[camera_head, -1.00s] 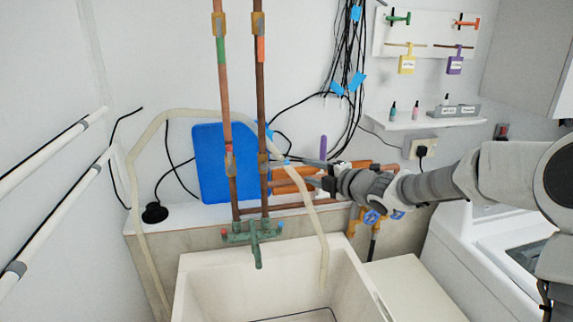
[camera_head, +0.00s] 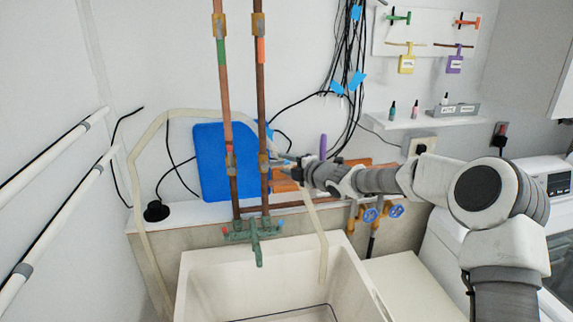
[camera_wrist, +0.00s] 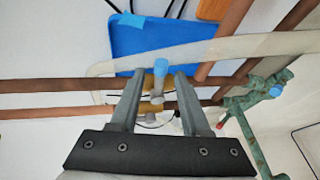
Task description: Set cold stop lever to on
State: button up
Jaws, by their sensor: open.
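The cold stop lever, with a blue tip (camera_wrist: 161,67), lies between my gripper's open fingers in the wrist view. It stems from a brass valve on a copper pipe (camera_head: 262,100). The valve's brass body (camera_head: 263,163) shows in the head view, just left of my gripper (camera_head: 284,168). My gripper's two fingers (camera_wrist: 158,88) straddle the lever, and I cannot tell whether either one touches it. In the head view the fingers are small and partly merge with the hose and lever.
A second copper pipe (camera_head: 227,100) with a red-marked valve runs close by on the left. A pale hose (camera_head: 306,195) passes beside the gripper. A green tap (camera_head: 252,233) sits below over a white sink (camera_head: 270,268). A blue board (camera_head: 210,165) stands behind.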

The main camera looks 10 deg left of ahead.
grip_shut()
dwell(1.4)
